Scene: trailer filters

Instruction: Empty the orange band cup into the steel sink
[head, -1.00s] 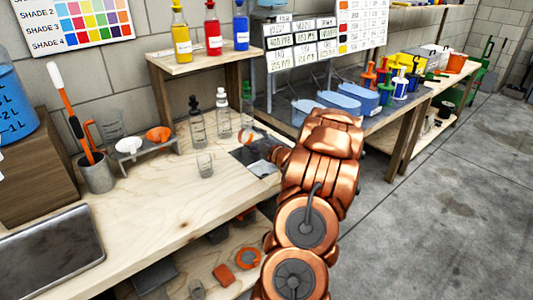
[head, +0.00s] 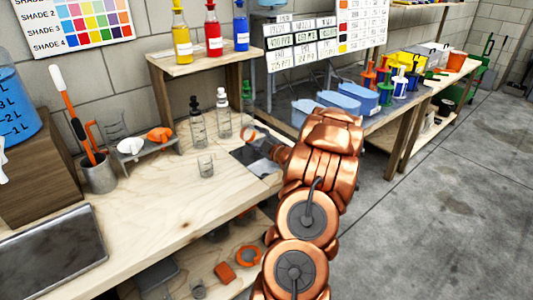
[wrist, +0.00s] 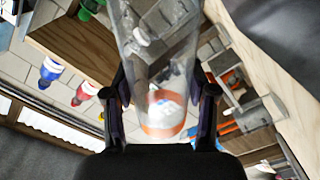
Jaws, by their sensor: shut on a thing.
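My gripper (wrist: 160,112) is shut on the orange band cup (wrist: 150,48), a clear cup with an orange band near one end. In the wrist view it fills the space between the fingers. A pale patch shows through it near the band; I cannot tell whether that is its contents. In the head view the cup (head: 262,138) is above the dark square on the bench, tilted, partly hidden by my wrist. The steel sink seems to be the rimmed grey metal rectangle (head: 45,255) at the bench's lower left, well away from the cup.
A small clear beaker (head: 205,166) stands near the dark square (head: 252,163). Dropper bottles (head: 197,128) stand behind it. A rack (head: 148,150) with white and orange pieces and a metal pot (head: 98,174) with a brush are farther left. The bench front is clear.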

